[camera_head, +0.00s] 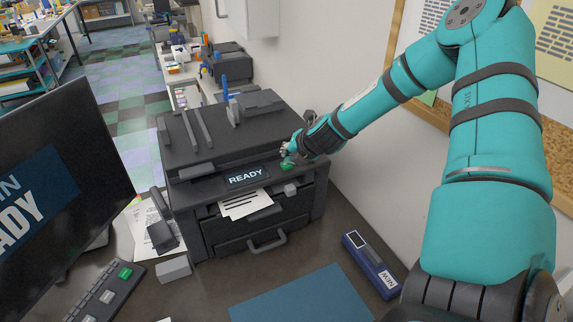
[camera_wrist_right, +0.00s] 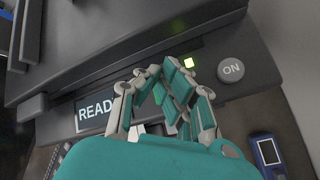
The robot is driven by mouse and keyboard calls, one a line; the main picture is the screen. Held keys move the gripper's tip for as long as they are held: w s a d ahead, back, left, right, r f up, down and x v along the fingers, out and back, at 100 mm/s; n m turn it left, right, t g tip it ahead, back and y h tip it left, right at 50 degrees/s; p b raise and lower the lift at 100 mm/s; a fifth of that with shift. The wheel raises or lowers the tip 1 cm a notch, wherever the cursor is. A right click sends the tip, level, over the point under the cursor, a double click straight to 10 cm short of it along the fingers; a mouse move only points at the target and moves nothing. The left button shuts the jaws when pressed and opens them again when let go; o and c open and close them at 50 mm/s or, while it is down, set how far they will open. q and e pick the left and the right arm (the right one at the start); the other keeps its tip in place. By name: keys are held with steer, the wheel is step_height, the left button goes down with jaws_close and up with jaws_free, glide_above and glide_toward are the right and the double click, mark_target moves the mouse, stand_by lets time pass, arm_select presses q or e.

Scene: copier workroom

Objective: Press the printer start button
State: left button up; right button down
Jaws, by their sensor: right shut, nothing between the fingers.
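The dark printer (camera_head: 220,140) stands on the desk with a lit display (camera_head: 246,176) reading READY. My right gripper (camera_head: 285,151) is at the printer's right front, beside a green part (camera_head: 287,164). In the right wrist view the right gripper (camera_wrist_right: 163,72) is shut and empty, its fingers bent together over the panel. My left gripper is not in view.
A monitor (camera_head: 60,200) stands at the left. Printed sheets (camera_head: 246,203) lie in the printer's output. A blue mat (camera_head: 300,296) and a blue box (camera_head: 370,265) lie on the desk in front. A keyboard (camera_head: 105,292) and a wall at right border the area.

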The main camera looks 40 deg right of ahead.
steer(key=shift+f, duration=0.2)
stand_by(0.5)
steer(key=shift+r+p, duration=0.45)
steer(key=shift+r, duration=0.4)
steer(key=shift+r+p, duration=2.05)
steer(key=shift+r, duration=0.45)
